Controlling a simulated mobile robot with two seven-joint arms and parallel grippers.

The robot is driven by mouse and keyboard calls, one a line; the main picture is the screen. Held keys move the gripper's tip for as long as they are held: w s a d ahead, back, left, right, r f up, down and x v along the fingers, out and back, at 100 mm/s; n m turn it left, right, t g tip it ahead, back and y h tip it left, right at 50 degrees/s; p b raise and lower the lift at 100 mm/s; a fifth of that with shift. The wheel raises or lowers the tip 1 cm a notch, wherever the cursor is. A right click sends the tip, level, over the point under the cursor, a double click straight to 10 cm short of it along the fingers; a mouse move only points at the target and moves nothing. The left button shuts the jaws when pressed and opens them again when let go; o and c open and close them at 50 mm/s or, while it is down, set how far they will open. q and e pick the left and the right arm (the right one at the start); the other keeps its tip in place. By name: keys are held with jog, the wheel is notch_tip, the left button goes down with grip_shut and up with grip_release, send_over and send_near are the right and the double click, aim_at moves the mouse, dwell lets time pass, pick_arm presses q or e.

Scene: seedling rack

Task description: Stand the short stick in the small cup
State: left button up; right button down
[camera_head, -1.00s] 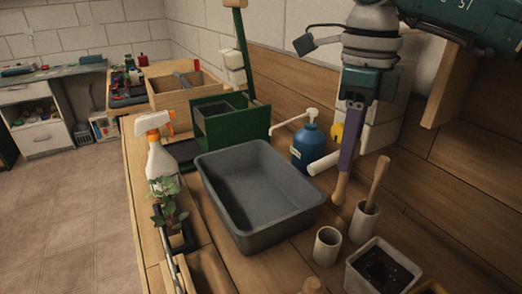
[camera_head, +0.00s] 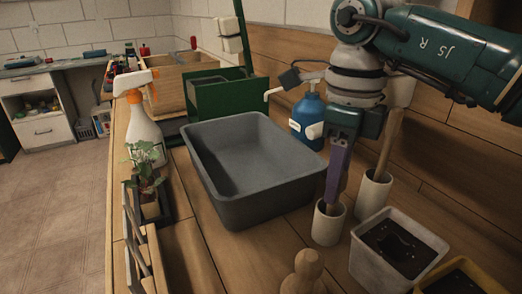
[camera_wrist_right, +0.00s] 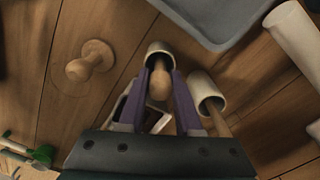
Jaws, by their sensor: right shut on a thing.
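My right gripper (camera_head: 333,200) points down at the mouth of the small cup (camera_head: 328,226), a pale, upright cup. It is shut on the short stick, which shows as a rounded wooden piece (camera_wrist_right: 159,84) between the purple fingers in the right wrist view. The stick overlaps the mouth of the small cup (camera_wrist_right: 159,48) there. Its lower end is hidden, so I cannot tell how deep it sits. A taller pale cup (camera_head: 373,196) just right of it holds a longer wooden stick (camera_head: 387,145). My left gripper is not in view.
A grey tub (camera_head: 232,207) stands left of the cups. A square pot of soil (camera_head: 364,264) is close at the right front. A wooden knobbed peg (camera_head: 305,273) stands in front. A blue pump bottle (camera_head: 308,122) and spray bottle (camera_head: 144,132) are further back.

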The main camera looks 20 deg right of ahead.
jog(key=shift+f, duration=0.15)
jog(key=c, duration=0.6)
grip_release()
jog(key=shift+r, duration=0.25)
notch_tip(320, 180, up, 11)
jog(key=shift+f+p, duration=0.1)
jog(key=shift+p, duration=0.3)
jog(key=shift+r, duration=0.6)
